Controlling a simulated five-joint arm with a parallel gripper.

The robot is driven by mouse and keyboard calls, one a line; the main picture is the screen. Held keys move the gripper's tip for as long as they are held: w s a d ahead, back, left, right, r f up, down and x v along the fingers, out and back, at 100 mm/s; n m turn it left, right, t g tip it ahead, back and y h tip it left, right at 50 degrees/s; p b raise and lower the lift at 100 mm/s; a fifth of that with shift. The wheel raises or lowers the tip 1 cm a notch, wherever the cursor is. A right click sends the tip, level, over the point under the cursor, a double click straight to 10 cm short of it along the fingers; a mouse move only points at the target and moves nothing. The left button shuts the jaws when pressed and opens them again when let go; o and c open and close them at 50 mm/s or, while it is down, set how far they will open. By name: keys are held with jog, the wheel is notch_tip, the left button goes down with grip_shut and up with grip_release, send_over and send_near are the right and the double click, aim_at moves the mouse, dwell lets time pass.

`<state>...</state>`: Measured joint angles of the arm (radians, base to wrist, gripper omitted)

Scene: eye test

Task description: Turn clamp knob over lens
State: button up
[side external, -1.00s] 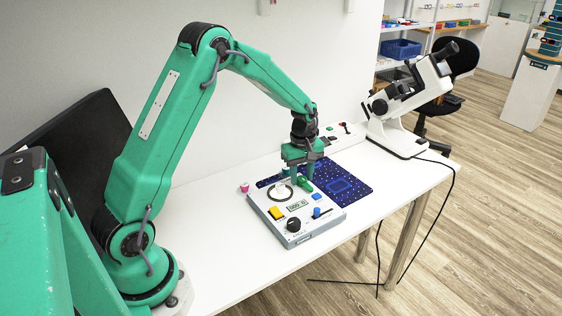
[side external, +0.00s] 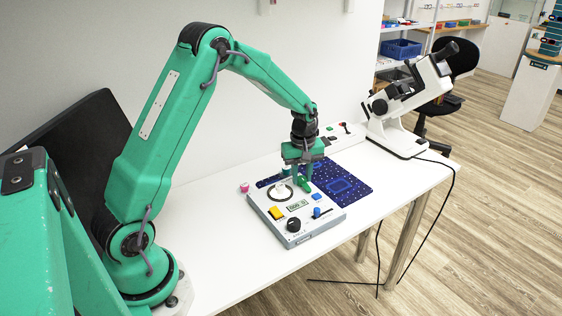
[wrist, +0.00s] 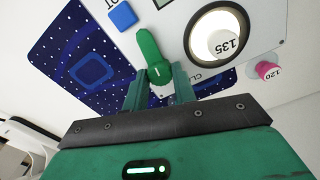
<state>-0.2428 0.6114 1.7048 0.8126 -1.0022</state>
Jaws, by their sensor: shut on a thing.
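The green clamp knob (wrist: 149,50) stands on the grey-white device (side external: 324,225), beside the lens. In the wrist view, its long end points up, and it does not lie over the lens. My gripper (wrist: 157,82) is shut on the knob's near part, with one finger on each side. In the side external view, my gripper (side external: 300,178) points down at the knob (side external: 305,185). The lens (wrist: 222,38) marked 135 sits in a dark ring to the knob's right in the wrist view. The ring (side external: 281,191) shows on the device in the side external view.
A pink-capped piece (side external: 244,187) marked 120 stands left of the device. The device bears a yellow button (side external: 276,212), a black dial (side external: 293,224) and a blue button (side external: 317,197). A dark blue dotted mat (side external: 352,184) lies behind it. A white optical instrument (side external: 396,130) stands at the table's far end.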

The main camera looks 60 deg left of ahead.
jog(key=m, duration=0.7)
jog(key=shift+m, duration=0.4)
jog(key=m, duration=0.4)
jog(key=shift+m, duration=1.9)
jog(key=o, duration=0.7)
jog(key=shift+r, duration=0.1)
